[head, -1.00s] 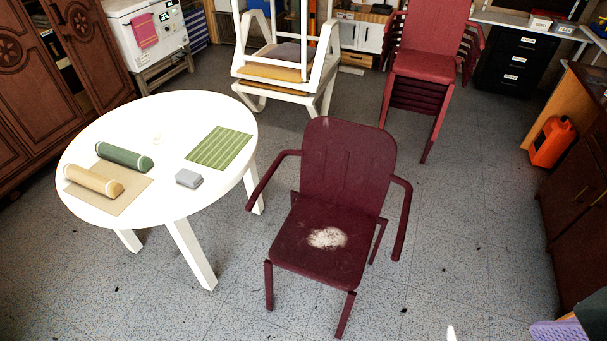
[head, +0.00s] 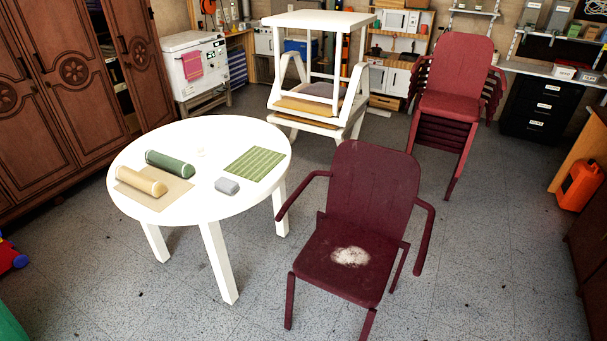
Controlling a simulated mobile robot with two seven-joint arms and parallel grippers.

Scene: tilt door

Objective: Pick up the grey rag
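The grey rag (head: 227,186) is a small folded grey block. It lies on the white round table (head: 190,213), near the edge facing the maroon chair. A green striped mat (head: 256,163) lies just behind it and to its right. Neither of my grippers shows in the head view, so nothing is seen touching the rag.
A maroon chair (head: 372,195) with a whitish patch on its seat stands right of the table. A green roll (head: 170,163) and a tan roll (head: 141,181) lie on the table's left. Stacked white chairs (head: 319,90) stand behind. Floor in front is clear.

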